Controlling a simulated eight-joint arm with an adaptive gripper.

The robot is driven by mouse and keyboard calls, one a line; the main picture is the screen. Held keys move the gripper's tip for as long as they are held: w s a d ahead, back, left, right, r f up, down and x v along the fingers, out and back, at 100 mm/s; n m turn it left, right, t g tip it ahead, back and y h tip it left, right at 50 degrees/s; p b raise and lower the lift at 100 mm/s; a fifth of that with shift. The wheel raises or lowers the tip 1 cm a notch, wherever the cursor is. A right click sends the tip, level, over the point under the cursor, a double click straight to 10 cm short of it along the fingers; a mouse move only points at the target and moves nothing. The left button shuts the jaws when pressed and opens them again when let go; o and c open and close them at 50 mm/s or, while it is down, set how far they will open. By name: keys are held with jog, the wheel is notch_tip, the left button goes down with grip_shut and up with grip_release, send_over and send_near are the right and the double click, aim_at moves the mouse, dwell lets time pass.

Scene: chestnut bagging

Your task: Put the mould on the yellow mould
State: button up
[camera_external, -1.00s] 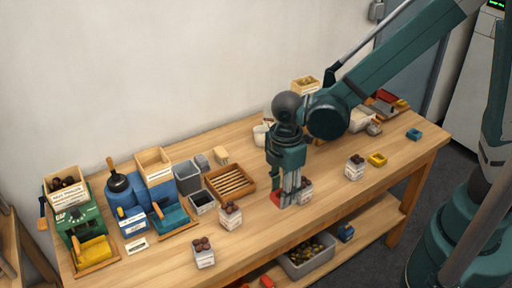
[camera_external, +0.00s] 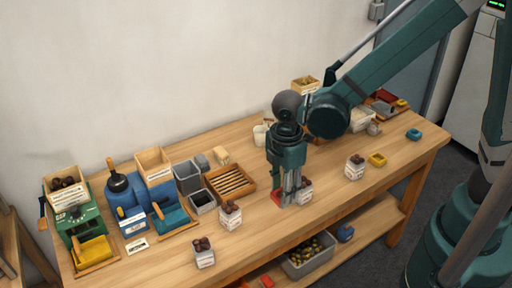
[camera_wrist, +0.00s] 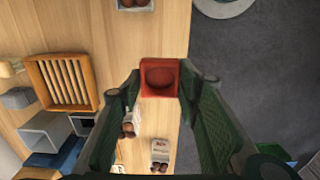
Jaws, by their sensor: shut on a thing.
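My gripper (camera_external: 288,201) points down over the middle of the table, shut on a red mould. The red mould (camera_wrist: 159,78) is a small square block with a round hollow, between the fingertips in the wrist view. In the external view only a red edge (camera_external: 276,198) shows beside the fingers, low near the tabletop; I cannot tell whether it touches the table. The yellow mould (camera_external: 377,159) lies on the table to the right of my gripper, beyond a bag of chestnuts. It is not seen in the wrist view.
A chestnut bag (camera_external: 305,190) stands close by my gripper's right side. Another bag (camera_external: 355,167) stands just left of the yellow mould. A blue mould (camera_external: 413,134) lies near the right end. A slatted wooden tray (camera_external: 231,181) and more bags are to the left.

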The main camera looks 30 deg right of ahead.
jog(key=w+d+m, duration=0.1)
jog(key=d, duration=0.3)
jog(key=w+d+m, duration=0.2)
jog(key=d, duration=0.2)
jog(key=w+d+r+m, duration=0.1)
jog(key=w+d, duration=0.1)
jog(key=d, duration=0.2)
jog(key=shift+w+d, duration=0.15)
jog(key=shift+w, duration=0.05)
jog(key=w+d+m, duration=0.2)
jog(key=d+m, duration=0.3)
jog(key=d, duration=0.7)
notch_tip(320, 180, up, 2)
jog(key=m+b, duration=0.1)
jog(key=m, duration=0.8)
send_over(378, 157)
jog(key=shift+f+b, duration=0.45)
jog(key=shift+f, duration=2.45)
jog(key=shift+f, duration=0.1)
jog(key=shift+f+b, duration=0.35)
jog(key=shift+f, duration=1.6)
jog(key=shift+f, duration=0.2)
